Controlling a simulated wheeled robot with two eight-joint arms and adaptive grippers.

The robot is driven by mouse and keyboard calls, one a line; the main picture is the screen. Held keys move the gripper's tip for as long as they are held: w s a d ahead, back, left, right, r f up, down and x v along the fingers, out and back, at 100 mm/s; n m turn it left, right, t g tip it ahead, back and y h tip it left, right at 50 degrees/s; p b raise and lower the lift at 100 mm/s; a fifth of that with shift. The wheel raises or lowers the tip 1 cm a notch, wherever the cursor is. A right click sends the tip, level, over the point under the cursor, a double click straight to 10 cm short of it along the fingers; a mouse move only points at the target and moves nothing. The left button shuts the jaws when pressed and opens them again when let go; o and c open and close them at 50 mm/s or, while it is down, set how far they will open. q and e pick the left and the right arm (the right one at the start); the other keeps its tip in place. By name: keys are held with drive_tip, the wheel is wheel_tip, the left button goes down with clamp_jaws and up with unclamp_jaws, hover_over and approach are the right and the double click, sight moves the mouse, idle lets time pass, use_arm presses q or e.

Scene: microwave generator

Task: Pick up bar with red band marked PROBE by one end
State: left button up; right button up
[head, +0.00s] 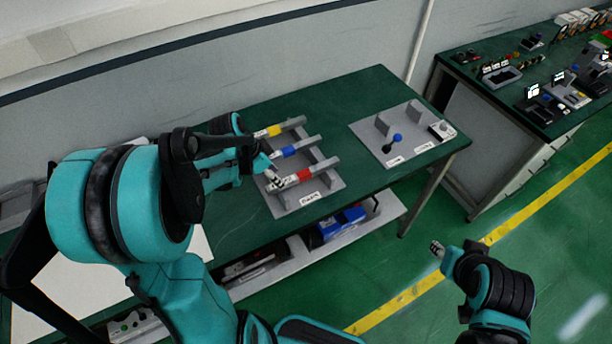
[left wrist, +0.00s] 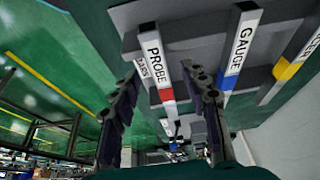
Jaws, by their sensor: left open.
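The bar with the red band (head: 305,174) lies on a grey rack (head: 283,201) on the green table, nearest the front of several bars. In the left wrist view its white label reads PROBE (left wrist: 152,52), with the red band (left wrist: 166,95) beside it. My left gripper (head: 262,163) is at the left, labelled end of this bar. In the left wrist view the open fingers (left wrist: 164,76) appear on either side of the bar, with nothing visibly clamped. Whether they touch it cannot be told. My right gripper (head: 437,247) is over the floor, away from the table.
A blue-band bar marked GAUGE (left wrist: 240,42) and a yellow-band bar (head: 272,131) lie beside it on the rack. A grey plate (head: 380,150) with a blue-knobbed part sits to the right. A second bench (head: 520,80) is farther right. Green table between rack and plate is clear.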

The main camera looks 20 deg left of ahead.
sight(298, 177)
use_arm(q)
drive_tip(key=x, duration=0.3)
drive_tip(key=shift+d+b, duration=0.1)
drive_tip(key=shift+b, duration=0.25)
drive_tip(key=shift+f, duration=0.3)
drive_tip(key=shift+r, duration=0.1)
drive_tip(key=shift+c, duration=0.3)
clamp_jaws()
